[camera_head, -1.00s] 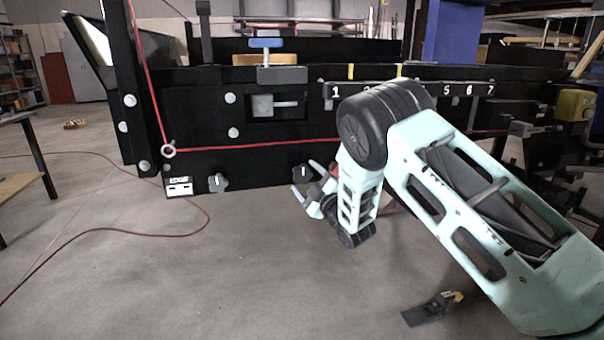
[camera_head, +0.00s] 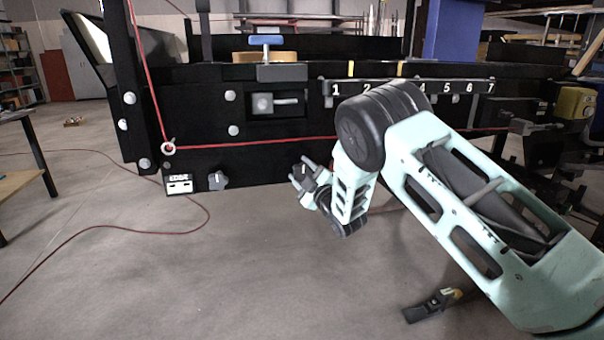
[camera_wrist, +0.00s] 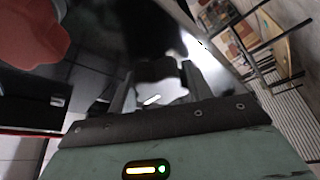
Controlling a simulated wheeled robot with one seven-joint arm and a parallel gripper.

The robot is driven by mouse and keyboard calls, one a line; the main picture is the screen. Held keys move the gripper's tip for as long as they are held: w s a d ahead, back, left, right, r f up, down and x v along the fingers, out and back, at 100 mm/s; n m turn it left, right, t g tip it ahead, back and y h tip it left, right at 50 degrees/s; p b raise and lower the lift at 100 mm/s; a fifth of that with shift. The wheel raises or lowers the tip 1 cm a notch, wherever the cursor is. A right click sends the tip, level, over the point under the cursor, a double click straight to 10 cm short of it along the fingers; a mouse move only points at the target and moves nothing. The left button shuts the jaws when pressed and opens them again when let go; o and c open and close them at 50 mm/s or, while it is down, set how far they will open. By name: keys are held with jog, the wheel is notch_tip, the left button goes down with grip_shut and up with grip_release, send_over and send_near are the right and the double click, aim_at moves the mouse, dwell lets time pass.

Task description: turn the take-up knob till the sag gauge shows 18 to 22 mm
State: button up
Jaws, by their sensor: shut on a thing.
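My gripper (camera_head: 304,170) is at the lower edge of the black conveyor side, shut on the right-hand dark lobed knob. In the wrist view the knob (camera_wrist: 156,72) sits between the two fingers of my gripper (camera_wrist: 158,88), with a white mark on it. A second black lobed knob (camera_head: 218,181) stands free to the left. A small white gauge (camera_head: 179,185) labelled EDGE is left of it. I cannot make out a sag gauge reading in either view.
A red cord (camera_head: 250,144) runs along the conveyor side through a ring (camera_head: 168,148). A blue-handled clamp (camera_head: 266,42) is above. A numbered strip (camera_head: 450,87) is at the right. A blurred red object (camera_wrist: 35,35) is close in the wrist view.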

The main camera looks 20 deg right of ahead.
jog(key=shift+f, duration=0.1)
